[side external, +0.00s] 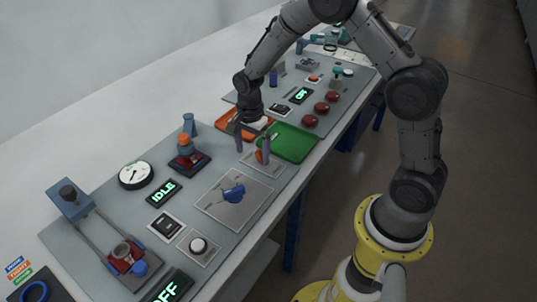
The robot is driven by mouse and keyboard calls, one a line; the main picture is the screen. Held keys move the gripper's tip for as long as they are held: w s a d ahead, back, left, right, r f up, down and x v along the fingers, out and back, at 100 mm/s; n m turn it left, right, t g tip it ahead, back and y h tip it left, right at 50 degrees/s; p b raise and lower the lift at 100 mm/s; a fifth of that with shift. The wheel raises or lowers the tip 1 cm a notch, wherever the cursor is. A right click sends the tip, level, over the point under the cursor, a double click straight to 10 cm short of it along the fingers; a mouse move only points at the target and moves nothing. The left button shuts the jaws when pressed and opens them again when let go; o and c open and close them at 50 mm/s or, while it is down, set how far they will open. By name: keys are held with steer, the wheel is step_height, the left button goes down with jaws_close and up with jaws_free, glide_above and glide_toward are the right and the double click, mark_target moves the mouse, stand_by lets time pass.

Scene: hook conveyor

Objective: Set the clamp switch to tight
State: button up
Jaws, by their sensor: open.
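My gripper (252,143) is open, fingers pointing down, above the bench near the orange and green trays. Under its right finger is a light plate (274,169) with a small orange part (260,156), partly hidden by the finger. I cannot tell which control is the clamp switch. A blue knob (233,193) sits on a grey square plate, and a black rocker switch (167,225) sits to its lower left. A vise-like fixture with a red jaw (124,257) and two rods stands at lower left. Switch markings are too small to read.
The green tray (308,153) and orange tray (225,121) lie by my gripper. A round gauge (135,175), an IDLE display (163,193), a white button (198,245) and an orange-topped post (184,142) stand to the left. Dark red round objects (310,121) line the far right edge.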

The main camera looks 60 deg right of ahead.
mark_target(254, 160)
stand_by(0.4)
steer(key=shift+s, duration=0.2)
step_height(254, 160, up, 7)
stand_by(0.7)
